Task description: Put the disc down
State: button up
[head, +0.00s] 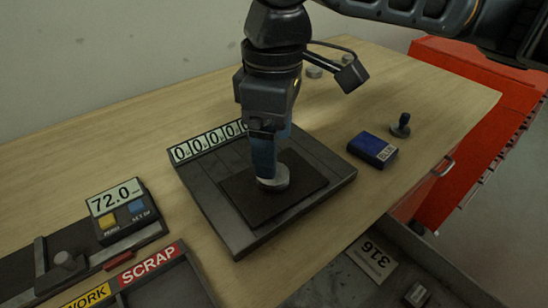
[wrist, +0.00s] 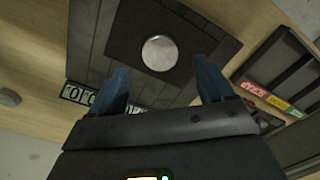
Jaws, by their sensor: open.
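A round silver-grey disc (wrist: 160,53) lies flat on the dark square pad (wrist: 122,36) in the wrist view. It also shows in the head view (head: 274,184) on the dark pad (head: 262,202), partly hidden by the finger in front. My gripper (head: 268,168) points down over the pad, with its blue fingertips close to the disc in the head view. In the wrist view my gripper (wrist: 162,84) has its two blue fingers spread apart, with the disc beyond and between them. I cannot tell from these frames whether a finger touches the disc.
The pad lies on a grey plate (head: 210,212) with a row of number cards (head: 208,142). A blue box (head: 372,150) and a dark knobbed piece (head: 401,126) stand right. A 72.0 display (head: 116,196) and a SCRAP tray (head: 150,262) are left. A red cabinet (head: 470,92) stands beyond.

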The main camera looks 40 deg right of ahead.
notch_tip(320, 180, up, 7)
dwell(0.3)
dwell(0.5)
